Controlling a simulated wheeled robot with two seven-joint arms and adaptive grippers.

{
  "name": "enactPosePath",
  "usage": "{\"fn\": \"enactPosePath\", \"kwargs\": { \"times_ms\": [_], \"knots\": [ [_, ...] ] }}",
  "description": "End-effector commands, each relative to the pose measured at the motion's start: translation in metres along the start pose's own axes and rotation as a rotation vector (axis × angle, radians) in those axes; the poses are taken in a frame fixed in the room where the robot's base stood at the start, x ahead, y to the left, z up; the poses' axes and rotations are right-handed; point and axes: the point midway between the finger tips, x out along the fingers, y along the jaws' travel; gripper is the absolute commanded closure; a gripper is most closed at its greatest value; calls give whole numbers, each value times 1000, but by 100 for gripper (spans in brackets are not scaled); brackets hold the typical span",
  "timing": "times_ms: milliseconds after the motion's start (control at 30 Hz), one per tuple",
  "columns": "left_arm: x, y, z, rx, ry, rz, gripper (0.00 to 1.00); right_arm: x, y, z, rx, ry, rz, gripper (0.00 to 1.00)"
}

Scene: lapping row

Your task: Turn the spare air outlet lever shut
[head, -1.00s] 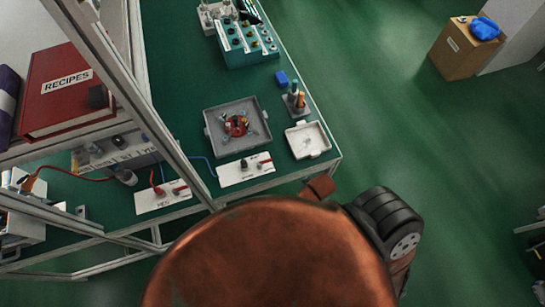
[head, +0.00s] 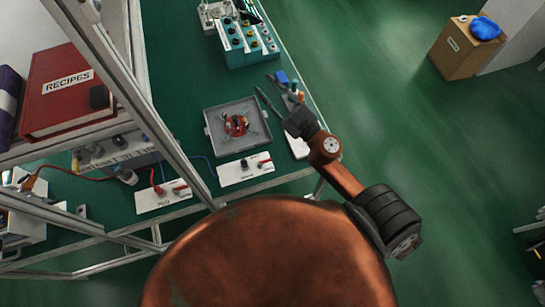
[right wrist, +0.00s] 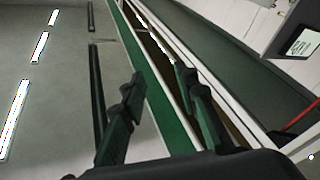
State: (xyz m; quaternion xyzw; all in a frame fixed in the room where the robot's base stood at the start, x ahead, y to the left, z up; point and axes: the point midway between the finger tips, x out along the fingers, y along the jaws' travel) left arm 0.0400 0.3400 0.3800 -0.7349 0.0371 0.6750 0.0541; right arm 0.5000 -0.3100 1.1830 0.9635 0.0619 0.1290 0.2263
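Two white outlet plates lie along the near edge of the green bench in the head view. The right plate (head: 245,170) has a dark knob and a red lever (head: 264,162), with a blue hose running to it. The left plate (head: 163,196) has a red fitting and a red lever (head: 179,190). Their labels are too small to read, so I cannot tell which is the spare air outlet. My right gripper (head: 264,82) is over the bench's right side, beyond both plates, with its fingers apart and empty. The right wrist view also shows its spread fingers (right wrist: 160,75). My left gripper is not visible.
A grey tray (head: 210,135) with a red part stands beyond the right plate. A teal rack (head: 236,57) and blue block (head: 282,77) are farther back. A white tray (head: 298,146) is partly hidden by my right arm. Frame posts cross at left.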

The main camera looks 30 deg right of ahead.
Motion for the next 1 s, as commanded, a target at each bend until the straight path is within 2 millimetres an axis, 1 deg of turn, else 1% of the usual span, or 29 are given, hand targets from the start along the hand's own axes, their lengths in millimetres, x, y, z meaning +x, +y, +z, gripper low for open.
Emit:
{"fn": "enactPosePath", "kwargs": {
  "times_ms": [33,67,100,167,200,233,267,300,333,367,400,467,500,600,700,800,867,1000],
  "knots": [
    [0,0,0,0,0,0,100,6,-26,-10,-38,51,-111,72],
    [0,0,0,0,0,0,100,7,-44,-14,-58,73,-187,72],
    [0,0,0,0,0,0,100,6,-68,-15,-83,91,-290,72],
    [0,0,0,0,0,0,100,0,-104,-6,-122,87,-448,72],
    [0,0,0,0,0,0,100,-7,-125,6,-147,64,-555,72],
    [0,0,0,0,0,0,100,-13,-140,16,-166,39,-634,72],
    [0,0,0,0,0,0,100,-20,-152,30,-185,2,-709,72],
    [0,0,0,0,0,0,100,-32,-165,51,-209,-57,-805,72],
    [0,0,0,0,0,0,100,-41,-172,68,-226,-111,-871,72],
    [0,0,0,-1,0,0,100,-51,-176,86,-242,-169,-931,72],
    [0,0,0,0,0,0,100,-63,-178,109,-261,-252,-1000,72],
    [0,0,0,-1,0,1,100,-83,-175,142,-286,-383,-1081,72],
    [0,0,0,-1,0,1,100,-94,-170,161,-299,-468,-1120,72],
    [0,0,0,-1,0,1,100,-118,-153,197,-322,-651,-1179,72],
    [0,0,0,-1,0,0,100,-133,-138,217,-333,-771,-1201,72],
    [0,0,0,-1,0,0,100,-140,-134,228,-335,-826,-1208,72],
    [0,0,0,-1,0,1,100,-141,-136,233,-333,-836,-1209,72],
    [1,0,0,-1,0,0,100,-139,-151,247,-332,-834,-1210,72]
  ]
}}
